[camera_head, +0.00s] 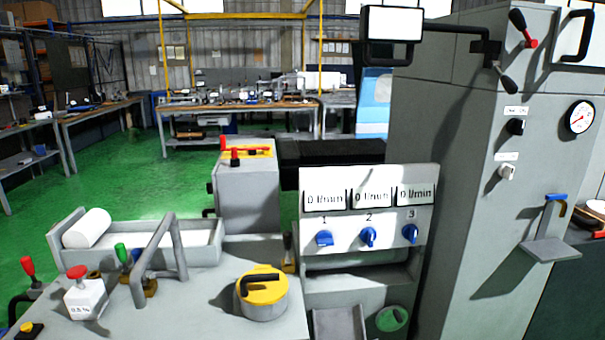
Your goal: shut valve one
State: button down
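Valve one is the blue knob (324,238) under the number 1 on a light grey panel (345,234) right of centre. Its grip looks turned more sideways than that of the blue knob under 2 (369,237), which looks closer to upright. The blue knob under 3 (410,233) looks slightly tilted. The display above valve one (325,198) reads 0 l/min, and the other two displays also read 0. Nothing covers the knobs. My gripper is not in view.
A yellow-lidded pot (262,292) with a black handle stands left of the panel. A bent grey handle (160,255) rises further left. A tall grey cabinet (475,150) with levers and a gauge (579,117) stands at right. Green floor (130,185) is open behind.

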aim_at(323, 238)
jog(key=k+j, duration=0.3)
jog(key=i+z, duration=0.3)
jog(key=i, duration=0.9)
jog(key=l, duration=0.1)
